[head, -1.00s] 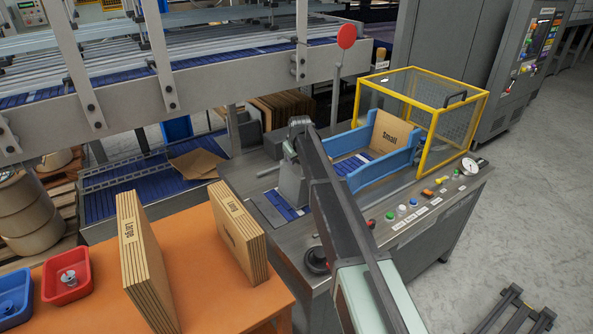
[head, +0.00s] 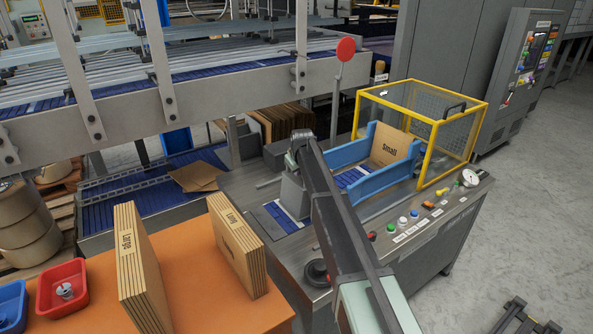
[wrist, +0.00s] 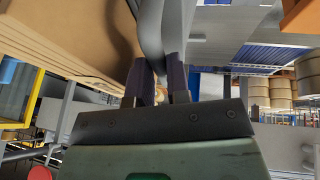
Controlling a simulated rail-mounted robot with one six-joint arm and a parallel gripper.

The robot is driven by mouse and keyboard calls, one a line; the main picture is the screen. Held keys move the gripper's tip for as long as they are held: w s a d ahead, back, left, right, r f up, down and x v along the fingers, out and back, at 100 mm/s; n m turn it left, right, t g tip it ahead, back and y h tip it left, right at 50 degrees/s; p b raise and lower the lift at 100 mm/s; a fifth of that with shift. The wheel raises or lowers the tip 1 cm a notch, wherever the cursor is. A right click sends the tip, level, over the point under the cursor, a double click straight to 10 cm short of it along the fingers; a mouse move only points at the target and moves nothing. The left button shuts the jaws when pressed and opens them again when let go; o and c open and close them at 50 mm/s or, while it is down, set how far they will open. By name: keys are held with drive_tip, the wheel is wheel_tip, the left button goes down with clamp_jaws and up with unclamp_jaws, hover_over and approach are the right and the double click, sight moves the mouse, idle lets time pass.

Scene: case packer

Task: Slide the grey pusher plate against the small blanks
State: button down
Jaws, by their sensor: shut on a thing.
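The small blanks (head: 391,149), a brown stack marked "Small", stand upright between blue side guides (head: 392,179) on the machine table. The grey pusher plate (head: 291,194) stands at the near left end of the blue belt strip, with a clear gap between it and the blanks in the head view. In the wrist view, my gripper (wrist: 157,70) is shut on a grey upright part, seemingly of the pusher plate (wrist: 152,30). Brown cardboard (wrist: 75,35) fills the upper left there. In the head view my arm hides part of the guides and belt, and the grip itself is unclear.
A yellow-framed guard cage (head: 462,125) stands at the guides' far right end. Buttons line the table's front edge, with a dark knob (head: 317,272) near its left corner. Large blanks (head: 130,262) and long blanks (head: 236,240) stand on the orange table, left.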

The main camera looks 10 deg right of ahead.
drive_tip(key=c, duration=1.1)
unclamp_jaws()
drive_tip(key=shift+a, duration=0.1)
drive_tip(key=shift+s+a, duration=0.1)
drive_tip(key=shift+a, duration=0.05)
drive_tip(key=p+v, duration=1.1)
drive_tip(key=v, duration=0.1)
drive_tip(key=s+f+m+g, duration=0.1)
drive_tip(key=s+m+g, duration=0.1)
drive_tip(key=s, duration=1.2)
drive_tip(key=s+f+m+g+b, duration=0.1)
drive_tip(key=s+m+g, duration=0.1)
drive_tip(key=s, duration=1.2)
drive_tip(key=shift+f+m, duration=0.3)
drive_tip(key=shift+f, duration=0.05)
drive_tip(key=shift+a, duration=0.1)
